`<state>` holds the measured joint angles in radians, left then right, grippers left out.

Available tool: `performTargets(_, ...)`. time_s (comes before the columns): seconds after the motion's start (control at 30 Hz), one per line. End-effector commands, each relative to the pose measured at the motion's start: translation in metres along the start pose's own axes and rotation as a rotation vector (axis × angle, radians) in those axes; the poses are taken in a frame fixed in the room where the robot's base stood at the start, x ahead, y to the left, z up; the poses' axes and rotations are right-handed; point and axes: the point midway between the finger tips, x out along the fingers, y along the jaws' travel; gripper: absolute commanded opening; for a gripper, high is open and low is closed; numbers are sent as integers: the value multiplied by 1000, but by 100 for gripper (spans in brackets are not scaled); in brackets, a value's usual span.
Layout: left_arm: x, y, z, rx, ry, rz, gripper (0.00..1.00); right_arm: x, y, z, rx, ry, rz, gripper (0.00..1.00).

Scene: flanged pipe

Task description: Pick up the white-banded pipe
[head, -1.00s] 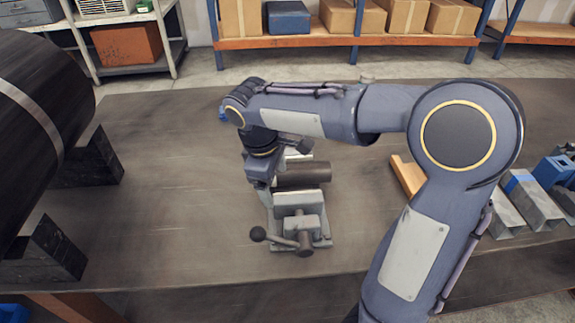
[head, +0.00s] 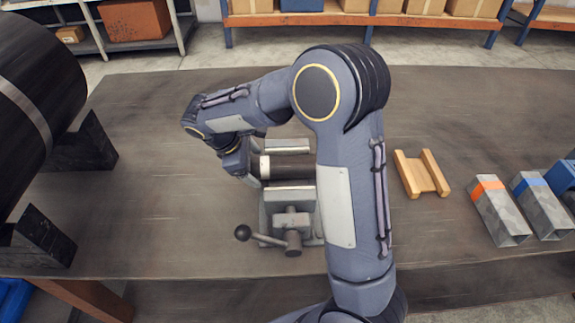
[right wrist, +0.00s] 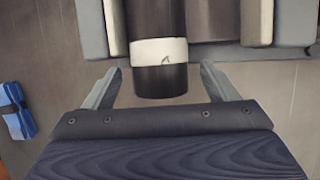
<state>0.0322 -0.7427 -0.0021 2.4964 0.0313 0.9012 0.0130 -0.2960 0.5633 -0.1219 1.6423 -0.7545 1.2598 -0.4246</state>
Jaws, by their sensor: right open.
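The white-banded pipe (head: 288,169) is a dark cylinder lying level between the jaws of a grey vise (head: 289,200) on the bench. Its white band is near its left end, and my right arm hides its right end. In the right wrist view, the banded pipe end (right wrist: 159,50) points toward my right gripper (right wrist: 160,70). The two fingers are open, one on each side of the dark tip, with gaps visible. In the head view, my right gripper (head: 250,172) is at the pipe's left end. My left gripper is not in view.
A large black cylinder (head: 30,60) with a grey band rests on dark V-blocks (head: 85,146) at the left. A wooden cradle (head: 421,174) and square tubes with orange (head: 497,210) and blue bands are at the right. The vise handle (head: 243,233) sticks out left.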

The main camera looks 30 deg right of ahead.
Motion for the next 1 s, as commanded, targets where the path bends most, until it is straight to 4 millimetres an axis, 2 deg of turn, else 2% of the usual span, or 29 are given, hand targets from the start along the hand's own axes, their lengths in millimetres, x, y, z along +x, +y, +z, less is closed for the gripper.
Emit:
performTargets(0.1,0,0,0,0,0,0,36,7,0,0,0,0,-1,80)
performTargets(0.3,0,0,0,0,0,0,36,7,0,0,0,1,0,80)
performTargets(0.8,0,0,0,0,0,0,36,6,0,0,1,2,0,14)
performTargets(0.83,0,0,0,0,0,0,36,6,0,0,1,2,0,11)
performTargets(1.0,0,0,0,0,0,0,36,6,0,0,1,1,1,11)
